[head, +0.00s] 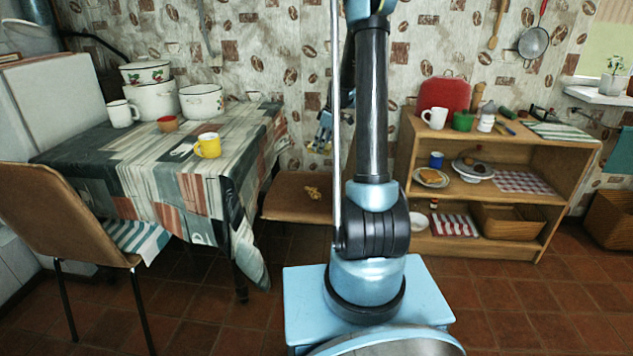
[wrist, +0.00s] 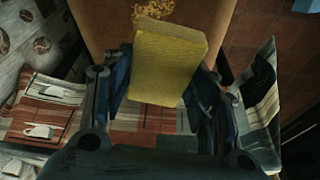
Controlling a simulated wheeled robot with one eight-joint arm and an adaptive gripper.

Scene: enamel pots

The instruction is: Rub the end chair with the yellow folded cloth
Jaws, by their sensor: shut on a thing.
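The yellow folded cloth (wrist: 168,62) is between the two fingers of my gripper (wrist: 160,80) in the wrist view, and the gripper is shut on it. In the head view my gripper (head: 323,133) hangs above the end chair (head: 285,201), near the wall, partly hidden by my arm. The end chair has a brown seat at the far end of the table. A patch of yellow-brown crumbs (head: 313,192) lies on the seat. In the wrist view the crumbs (wrist: 153,11) show beyond the cloth, on the brown seat (wrist: 100,25). The cloth looks apart from the seat.
Another brown chair (head: 60,220) stands at the near left. A wooden shelf (head: 560,197) with dishes stands right. Tiled floor is open at right front.

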